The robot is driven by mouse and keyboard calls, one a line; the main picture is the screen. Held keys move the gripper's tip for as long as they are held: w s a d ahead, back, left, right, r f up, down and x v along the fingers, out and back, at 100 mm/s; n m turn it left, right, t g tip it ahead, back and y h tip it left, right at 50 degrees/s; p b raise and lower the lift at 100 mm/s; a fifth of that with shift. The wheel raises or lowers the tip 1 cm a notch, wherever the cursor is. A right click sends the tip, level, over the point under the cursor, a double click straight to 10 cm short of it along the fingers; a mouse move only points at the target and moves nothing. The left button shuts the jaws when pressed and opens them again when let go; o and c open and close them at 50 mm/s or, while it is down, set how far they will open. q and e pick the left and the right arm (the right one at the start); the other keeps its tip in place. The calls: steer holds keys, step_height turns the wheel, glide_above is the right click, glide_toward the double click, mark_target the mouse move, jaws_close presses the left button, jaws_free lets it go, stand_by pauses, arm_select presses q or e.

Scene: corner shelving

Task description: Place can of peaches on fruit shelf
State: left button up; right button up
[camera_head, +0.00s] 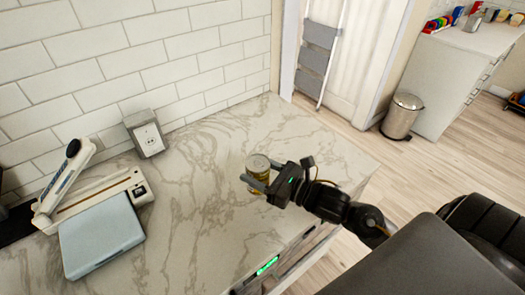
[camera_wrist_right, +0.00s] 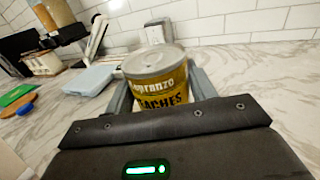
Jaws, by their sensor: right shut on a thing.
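The can of peaches (camera_head: 257,167) is a small yellow can with a silver lid, upright at the right part of the marble counter in the head view. In the right wrist view the can (camera_wrist_right: 158,80) shows part of a label reading "ACHES". My right gripper (camera_head: 257,181) is shut on the can, with a finger on either side of it. I cannot tell whether the can's base touches the counter. My left gripper is not in view. No fruit shelf can be made out in either view.
A paper trimmer (camera_head: 105,195) and a light blue box (camera_head: 101,236) lie on the counter (camera_head: 205,225) at left. An outlet box (camera_head: 146,133) stands by the tiled wall. A trash can (camera_head: 402,115) stands on the floor beyond. The counter's middle is clear.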

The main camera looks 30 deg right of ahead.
steer(key=w+d+r+m+t+h+b, duration=0.1)
steer(key=w+d+r+h+b, duration=0.15)
steer(key=d, duration=0.25)
steer(key=w+d+r+m+h+b, duration=0.1)
steer(key=w+d+r+b, duration=0.2)
steer(key=d+b, duration=0.1)
steer(key=w+d+f+p, duration=0.1)
steer(key=w+f+p, duration=0.1)
steer(key=w+f, duration=0.2)
steer(key=w+d+f+p, duration=0.2)
steer(key=w+f, duration=0.2)
steer(key=w+d+f+p, duration=0.1)
steer(key=w+f+p, duration=0.1)
steer(key=w+f, duration=0.2)
steer(key=shift+w+d+f, duration=0.15)
steer(key=shift+w+d, duration=0.15)
steer(key=shift+w, duration=0.1)
steer(key=shift+f, duration=0.15)
steer(key=shift+f, duration=0.1)
steer(key=shift+f, duration=0.1)
steer(key=o, duration=1.2)
